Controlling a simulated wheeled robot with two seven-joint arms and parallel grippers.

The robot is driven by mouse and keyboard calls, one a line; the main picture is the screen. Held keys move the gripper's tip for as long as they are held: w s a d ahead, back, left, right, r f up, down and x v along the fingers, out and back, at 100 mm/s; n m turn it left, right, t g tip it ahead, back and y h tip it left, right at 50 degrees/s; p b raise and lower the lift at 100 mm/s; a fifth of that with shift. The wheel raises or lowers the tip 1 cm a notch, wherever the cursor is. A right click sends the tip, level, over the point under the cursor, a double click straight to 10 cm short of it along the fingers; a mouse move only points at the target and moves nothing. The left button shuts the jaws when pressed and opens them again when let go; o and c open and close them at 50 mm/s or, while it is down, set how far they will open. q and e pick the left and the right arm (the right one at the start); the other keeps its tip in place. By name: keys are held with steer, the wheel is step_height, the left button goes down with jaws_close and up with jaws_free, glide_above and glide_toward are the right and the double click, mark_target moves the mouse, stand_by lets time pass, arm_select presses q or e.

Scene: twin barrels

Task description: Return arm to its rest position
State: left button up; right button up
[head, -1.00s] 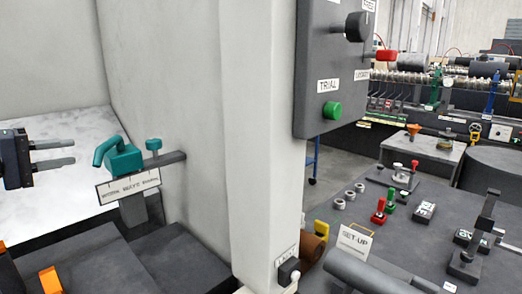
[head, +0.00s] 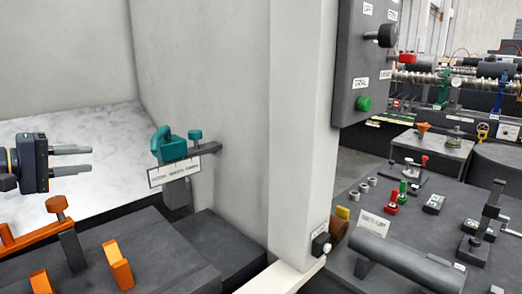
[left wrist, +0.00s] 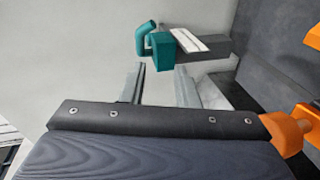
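My left gripper (head: 72,160) is at the left edge of the head view, with its two grey fingers apart and nothing between them. It also shows in the left wrist view (left wrist: 160,85), where the fingers are spread and empty. A teal handled tool (head: 172,147) sits on a grey bracket with a label plate (head: 174,171), to the right of the gripper and apart from it. The teal tool also shows beyond the fingertips in the left wrist view (left wrist: 172,45). My right gripper is not in view.
An orange bar with a knob (head: 57,204) and orange blocks (head: 118,265) stand below the gripper. A dark table (head: 400,245) with a SET-UP sign (head: 373,221) and several small fixtures lies at right.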

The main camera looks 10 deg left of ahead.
arm_select(q)
steer(key=s+d+f+m+g+y+p, duration=0.4)
steer(key=s+d+f+m+g+y, duration=0.1)
steer(key=s+d+f, duration=1.8)
step_height(320, 180, down, 2)
steer(key=s+m+g, duration=0.1)
steer(key=s+m, duration=0.1)
steer(key=shift+s+m+g, duration=0.35)
steer(key=shift+m+g, duration=0.05)
steer(key=shift+f, duration=0.1)
stand_by(1.0)
